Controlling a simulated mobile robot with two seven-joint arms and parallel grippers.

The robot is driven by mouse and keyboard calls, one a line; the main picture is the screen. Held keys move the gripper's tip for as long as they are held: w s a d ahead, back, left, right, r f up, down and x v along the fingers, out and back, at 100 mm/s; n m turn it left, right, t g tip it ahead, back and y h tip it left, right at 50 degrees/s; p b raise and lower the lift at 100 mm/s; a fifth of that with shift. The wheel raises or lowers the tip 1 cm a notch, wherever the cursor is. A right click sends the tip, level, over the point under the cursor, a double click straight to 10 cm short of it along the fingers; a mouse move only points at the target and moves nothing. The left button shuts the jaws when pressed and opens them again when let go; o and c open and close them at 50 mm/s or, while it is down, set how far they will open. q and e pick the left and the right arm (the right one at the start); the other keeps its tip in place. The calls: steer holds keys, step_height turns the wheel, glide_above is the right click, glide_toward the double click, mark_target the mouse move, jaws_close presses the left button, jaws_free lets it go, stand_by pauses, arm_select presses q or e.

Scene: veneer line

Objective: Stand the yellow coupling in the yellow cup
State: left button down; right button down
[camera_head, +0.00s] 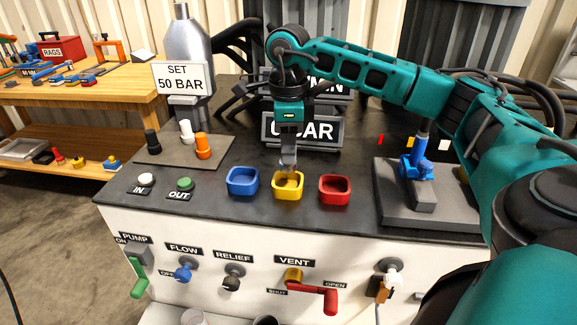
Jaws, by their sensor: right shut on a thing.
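The yellow cup (288,193) stands on the dark bench top, between a blue cup (243,188) and a red cup (335,195). My right gripper (288,166) points straight down over the yellow cup, its fingertips at the cup's mouth. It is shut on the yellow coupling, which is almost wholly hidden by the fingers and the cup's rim. I cannot tell whether the coupling touches the cup's floor. My left gripper is not in view.
A grey mat (168,150) at the left holds black, white and orange couplings. A blue fixture (416,166) stands on a grey plate at the right. IN and OUT buttons sit front left. A SET 50 BAR sign (183,78) and a silver bottle stand behind.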

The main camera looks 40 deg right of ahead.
mark_target(289, 166)
steer(key=shift+f, duration=2.3)
steer(key=shift+f, duration=0.15)
steer(key=c, duration=0.9)
jaws_free()
